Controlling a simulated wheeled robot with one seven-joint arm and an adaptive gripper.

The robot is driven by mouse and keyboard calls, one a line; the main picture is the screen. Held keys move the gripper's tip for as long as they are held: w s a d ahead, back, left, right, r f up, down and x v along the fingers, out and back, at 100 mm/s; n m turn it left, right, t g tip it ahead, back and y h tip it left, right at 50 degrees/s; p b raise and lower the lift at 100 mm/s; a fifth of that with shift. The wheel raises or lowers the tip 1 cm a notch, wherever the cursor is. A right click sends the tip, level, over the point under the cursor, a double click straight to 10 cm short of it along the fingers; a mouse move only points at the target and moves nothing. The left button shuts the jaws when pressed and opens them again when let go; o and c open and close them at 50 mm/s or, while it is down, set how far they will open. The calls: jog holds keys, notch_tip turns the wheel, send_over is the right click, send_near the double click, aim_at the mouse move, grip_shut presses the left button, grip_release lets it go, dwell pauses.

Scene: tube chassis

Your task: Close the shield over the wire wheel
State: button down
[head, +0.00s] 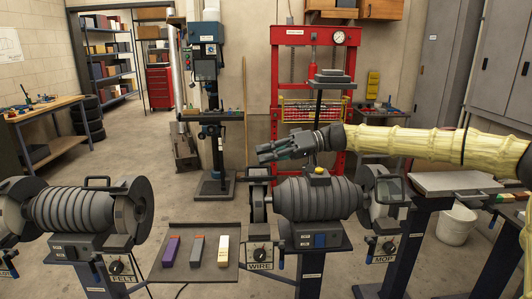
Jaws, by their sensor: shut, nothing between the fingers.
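The wire wheel (257,204) is on the left end of the middle grinder (318,200), above a tag reading WIRE. Its shield (258,173) shows as a dark-framed panel above the wheel, near level and seen at a shallow angle. The wheel's front below it is in view. My gripper (264,152) is shut and empty, reaching in from the right above the grinder. Its fingertips point left and appear just above the shield; whether they touch it I cannot tell.
A clear shield (391,190) stands at the MOP end. The FELT grinder (80,210) is at left. A tray (190,276) with purple, grey and cream bars lies between. A drill press (209,90) and red press (275,80) stand behind. Open floor lies at back left.

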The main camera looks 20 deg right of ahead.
jog(key=shift+f, duration=0.1)
jog(key=shift+b, duration=0.35)
jog(key=shift+s+b, duration=0.25)
jog(key=shift+b, duration=0.05)
jog(key=shift+f+n, duration=0.1)
jog(key=shift+n, duration=0.2)
